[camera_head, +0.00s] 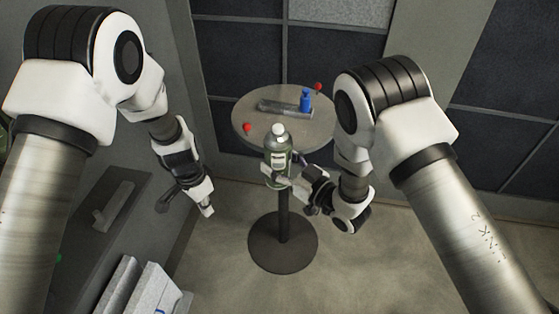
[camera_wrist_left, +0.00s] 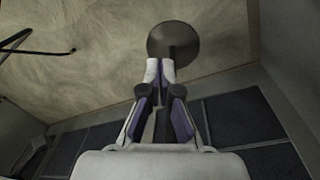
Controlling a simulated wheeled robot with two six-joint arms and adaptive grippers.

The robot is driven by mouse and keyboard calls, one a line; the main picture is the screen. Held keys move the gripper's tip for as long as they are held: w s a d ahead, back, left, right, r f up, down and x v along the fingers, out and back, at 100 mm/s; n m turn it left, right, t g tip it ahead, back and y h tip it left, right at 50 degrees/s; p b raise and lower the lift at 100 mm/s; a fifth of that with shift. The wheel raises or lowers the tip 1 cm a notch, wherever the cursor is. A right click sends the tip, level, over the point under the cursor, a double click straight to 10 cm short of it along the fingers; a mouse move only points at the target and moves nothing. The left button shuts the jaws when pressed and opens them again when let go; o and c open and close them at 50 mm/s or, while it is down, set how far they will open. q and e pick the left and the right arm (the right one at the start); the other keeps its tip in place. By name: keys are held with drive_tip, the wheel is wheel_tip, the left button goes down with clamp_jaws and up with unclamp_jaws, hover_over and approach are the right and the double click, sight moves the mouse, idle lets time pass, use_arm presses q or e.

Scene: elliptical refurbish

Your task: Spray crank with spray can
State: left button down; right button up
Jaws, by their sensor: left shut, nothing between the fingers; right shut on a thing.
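The spray can (camera_head: 278,143), green with a pale cap, is upright in the head view, in front of the round table's near edge. My right gripper (camera_head: 281,174) is shut around its lower part. A grey bar (camera_head: 280,108) lies on the round table (camera_head: 246,111), with a blue upright piece (camera_head: 305,100) at its right end; this looks like the crank. My left gripper (camera_head: 207,209) is shut and empty, low to the left of the table. Its closed fingertips also show in the left wrist view (camera_wrist_left: 160,70).
Two small red knobs, one at the left (camera_head: 247,127) and one at the back right (camera_head: 318,87), show at the table. The table stands on a round dark base (camera_head: 283,258). A dark surface with a grey part (camera_head: 113,206) is at the left. Panelled walls stand behind.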

use_arm(q)
drive_tip(key=w+d+r+m+h, duration=0.1)
drive_tip(key=w+d+r+m, duration=0.3)
drive_tip(key=r, duration=0.4)
drive_tip(key=w+d+r+m+h, duration=0.2)
drive_tip(key=w+d+r, duration=0.2)
drive_tip(key=d+r, duration=0.3)
drive_tip(key=s+d+r+m+g+h, duration=0.1)
drive_tip(key=d+r+m, duration=0.25)
drive_tip(key=r, duration=0.55)
drive_tip(key=s+d+r+m+h, duration=0.1)
drive_tip(key=d+r+m, duration=0.25)
drive_tip(key=r, duration=0.45)
drive_tip(key=shift+n, duration=0.4)
drive_tip(key=shift+w+f, duration=0.15)
drive_tip(key=shift+f, duration=1.4)
drive_tip(key=shift+w+f, duration=0.15)
drive_tip(key=shift+f, duration=1.4)
drive_tip(key=shift+f, duration=0.15)
